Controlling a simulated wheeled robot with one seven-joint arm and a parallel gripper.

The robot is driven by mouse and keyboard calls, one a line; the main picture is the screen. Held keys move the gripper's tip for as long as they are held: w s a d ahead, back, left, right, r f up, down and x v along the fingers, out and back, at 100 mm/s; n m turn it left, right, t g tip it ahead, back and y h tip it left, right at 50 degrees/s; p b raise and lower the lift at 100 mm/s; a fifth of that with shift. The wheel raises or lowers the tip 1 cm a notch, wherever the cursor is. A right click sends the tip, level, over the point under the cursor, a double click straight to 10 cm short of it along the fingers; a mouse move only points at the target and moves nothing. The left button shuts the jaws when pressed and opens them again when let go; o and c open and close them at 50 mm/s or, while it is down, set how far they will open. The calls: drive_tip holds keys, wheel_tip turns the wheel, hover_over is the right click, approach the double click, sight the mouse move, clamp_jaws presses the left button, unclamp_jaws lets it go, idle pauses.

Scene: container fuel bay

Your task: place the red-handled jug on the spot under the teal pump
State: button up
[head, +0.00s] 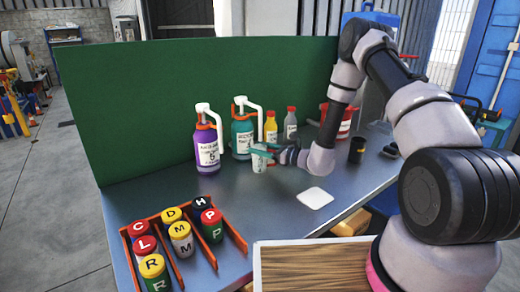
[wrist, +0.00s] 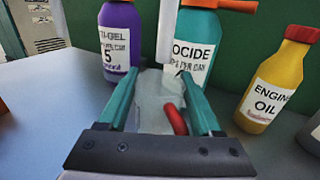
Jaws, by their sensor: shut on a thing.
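The jug (head: 259,165) is small and whitish, and stands or hovers just in front of the teal pump bottle (head: 242,138). In the wrist view the pale jug (wrist: 155,100) sits between my teal fingers, with its red handle (wrist: 176,120) on the right side. My gripper (head: 264,153) is shut on the jug, reaching in from the right; it also shows in the wrist view (wrist: 165,105). The teal bottle's white spout (wrist: 168,30) comes down near the jug's top. The jug's base and the spot beneath it are hidden, so contact with the bench cannot be told.
A purple pump bottle (head: 208,150) stands left of the teal one. A yellow oil bottle (head: 270,128) and a grey bottle (head: 290,123) stand right. A white pad (head: 315,198) and black can (head: 357,150) are on the bench. An orange rack (head: 183,254) holds lettered jars. A green panel (head: 150,100) rises behind.

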drive_tip(key=shift+f, duration=0.1)
drive_tip(key=o, duration=1.4)
drive_tip(key=shift+c, duration=0.2)
